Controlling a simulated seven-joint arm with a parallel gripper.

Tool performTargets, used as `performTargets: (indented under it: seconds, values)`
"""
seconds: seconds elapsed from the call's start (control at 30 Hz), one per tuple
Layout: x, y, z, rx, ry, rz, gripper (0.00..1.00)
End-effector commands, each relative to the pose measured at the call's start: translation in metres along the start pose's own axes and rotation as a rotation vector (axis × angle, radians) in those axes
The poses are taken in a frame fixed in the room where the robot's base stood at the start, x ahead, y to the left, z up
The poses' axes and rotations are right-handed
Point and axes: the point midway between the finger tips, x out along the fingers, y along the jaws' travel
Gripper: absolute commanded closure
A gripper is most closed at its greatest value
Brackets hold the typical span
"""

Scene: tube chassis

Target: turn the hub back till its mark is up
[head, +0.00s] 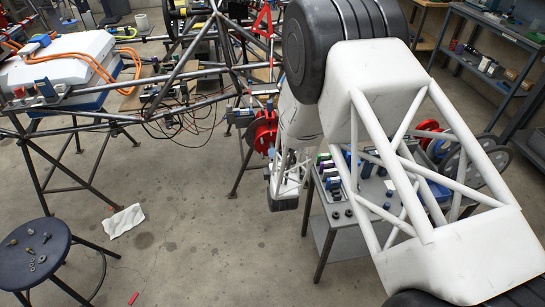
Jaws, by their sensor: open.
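A red round part (262,131), which looks like the hub, is at the near right end of the dark tube chassis (185,72). My white arm covers its right side. I cannot make out a mark on it. My gripper (284,201) hangs below and to the right of the red part, apart from it in the picture. The gripper is open, with nothing seen between its jaws; its fingers are small and partly hidden by the arm.
A grey bench (340,240) with several small parts stands right of the gripper, partly behind my arm. A dark stool (35,255) with small metal parts is at lower left. A white cloth (123,221) lies on the floor. The floor between stool and bench is mostly clear.

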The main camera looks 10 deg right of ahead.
Motion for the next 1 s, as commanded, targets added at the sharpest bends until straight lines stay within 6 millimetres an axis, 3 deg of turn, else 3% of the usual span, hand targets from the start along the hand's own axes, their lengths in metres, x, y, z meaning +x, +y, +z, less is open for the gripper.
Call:
performTargets:
  seconds: [0.43, 1.0]
  values:
    - [-0.049, 0.001, 0.000, 0.000, 0.000, 0.001, 0.36]
    - [-0.055, 0.001, 0.000, 0.000, 0.000, 0.001, 0.36]
